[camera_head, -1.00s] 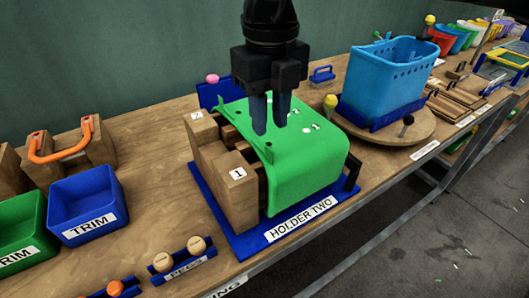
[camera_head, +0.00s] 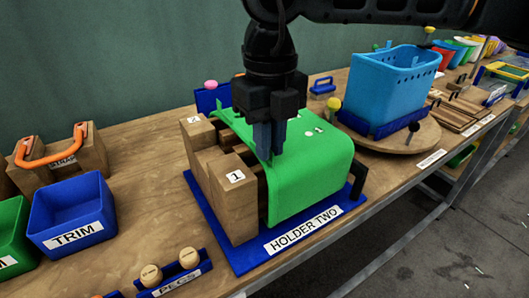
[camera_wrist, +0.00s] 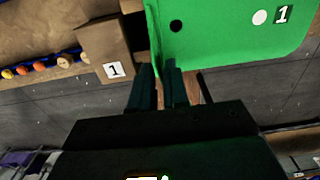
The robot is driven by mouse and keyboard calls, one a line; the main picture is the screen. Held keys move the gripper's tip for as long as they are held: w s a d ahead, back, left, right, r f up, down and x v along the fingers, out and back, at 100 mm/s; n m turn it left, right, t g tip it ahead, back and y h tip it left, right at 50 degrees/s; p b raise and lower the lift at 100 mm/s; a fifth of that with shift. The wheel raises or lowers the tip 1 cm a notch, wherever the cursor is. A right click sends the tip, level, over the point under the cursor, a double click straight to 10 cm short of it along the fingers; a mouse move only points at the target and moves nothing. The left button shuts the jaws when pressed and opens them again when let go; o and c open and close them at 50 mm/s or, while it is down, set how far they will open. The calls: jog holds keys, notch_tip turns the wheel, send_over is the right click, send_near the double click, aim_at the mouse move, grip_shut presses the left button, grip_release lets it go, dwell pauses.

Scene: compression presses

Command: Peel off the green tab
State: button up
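A green curved panel (camera_head: 315,165) lies over wooden blocks (camera_head: 222,172) in the blue holder labelled HOLDER TWO (camera_head: 240,258). The wrist view shows the panel (camera_wrist: 225,35) with a dark hole, a white dot and a "1" mark. I cannot make out the green tab as a separate piece; the fingers cover the panel's left edge near block 1 (camera_wrist: 108,48). My gripper (camera_head: 270,152) points down at that edge, and its fingertips (camera_wrist: 157,68) look slightly apart, with the panel's corner at or between them. I cannot tell whether they touch it.
A blue TRIM bin (camera_head: 72,215) and an orange-handled wooden block (camera_head: 85,160) stand left. A peg rack (camera_head: 170,280) is at the front. A light-blue basket (camera_head: 390,85) sits on a round wooden turntable (camera_head: 425,130) to the right. A black stop (camera_head: 358,180) flanks the holder's right.

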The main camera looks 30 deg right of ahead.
grip_shut()
jog(key=shift+r, duration=0.25)
jog(key=shift+r+p, duration=1.15)
jog(key=shift+r, duration=1.7)
